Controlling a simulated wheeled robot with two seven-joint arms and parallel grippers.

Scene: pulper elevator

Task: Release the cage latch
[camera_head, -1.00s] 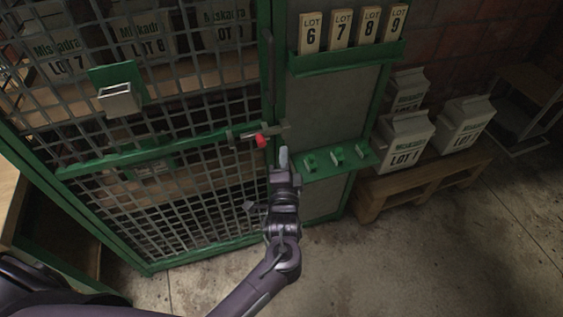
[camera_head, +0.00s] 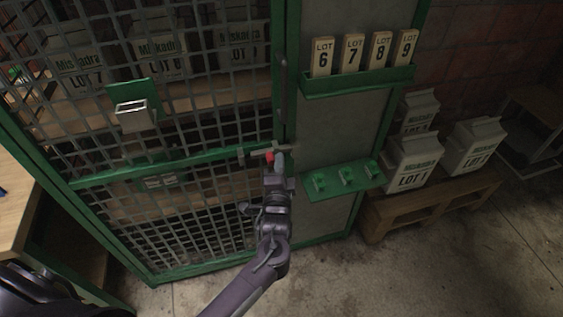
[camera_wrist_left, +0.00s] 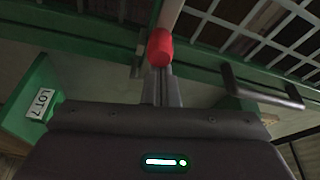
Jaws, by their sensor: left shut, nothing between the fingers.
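The cage latch is a metal bolt (camera_head: 262,151) with a red knob (camera_head: 269,158), on the green crossbar at the right edge of the mesh cage door (camera_head: 190,215). My left gripper (camera_head: 278,163) is shut and empty, its fingertips at the red knob in the head view. In the left wrist view the red knob (camera_wrist_left: 160,47) stands right at the tips of the shut fingers (camera_wrist_left: 160,85). I cannot tell whether they touch. My right gripper is not in view.
A green post and panel stand right of the door, with a rack of number tags (camera_head: 360,80) and a small green shelf (camera_head: 345,185). A pallet bench (camera_head: 430,200) with white LOT bags is further right. A dark handle (camera_wrist_left: 262,90) shows in the wrist view. The concrete floor in front is clear.

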